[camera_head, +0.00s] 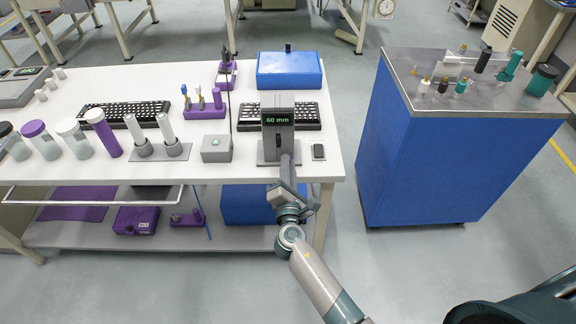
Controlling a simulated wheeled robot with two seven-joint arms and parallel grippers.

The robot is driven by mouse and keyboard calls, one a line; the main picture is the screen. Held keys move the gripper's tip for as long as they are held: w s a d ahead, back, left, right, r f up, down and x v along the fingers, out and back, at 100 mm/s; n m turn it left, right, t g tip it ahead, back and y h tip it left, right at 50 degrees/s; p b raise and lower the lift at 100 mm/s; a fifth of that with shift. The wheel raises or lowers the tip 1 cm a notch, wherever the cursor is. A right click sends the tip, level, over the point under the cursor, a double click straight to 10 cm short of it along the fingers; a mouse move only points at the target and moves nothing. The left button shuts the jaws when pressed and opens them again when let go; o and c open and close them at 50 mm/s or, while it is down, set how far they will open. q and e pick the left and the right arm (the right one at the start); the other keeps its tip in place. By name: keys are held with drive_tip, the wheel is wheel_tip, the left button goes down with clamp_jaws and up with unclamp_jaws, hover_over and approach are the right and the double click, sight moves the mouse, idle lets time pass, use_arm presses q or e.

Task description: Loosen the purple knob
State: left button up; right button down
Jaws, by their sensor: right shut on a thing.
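A grey device (272,120) with a dark screen reading "60 mm" stands near the right front edge of the white table. My right gripper (287,163) reaches in from below and is at the lower front of this device. It is shut on a part there, most likely the purple knob. The knob itself does not show, as my gripper and wrist cover that spot. My left gripper is not in view.
A black keyboard (307,113) lies behind. A blue cabinet (425,165) stands to the right, across a floor gap.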

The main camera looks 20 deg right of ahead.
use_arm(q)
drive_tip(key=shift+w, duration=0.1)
use_arm(e)
drive_tip(key=c, duration=1.8)
unclamp_jaws()
drive_tip(key=shift+o, duration=0.2)
drive_tip(key=shift+s, duration=0.1)
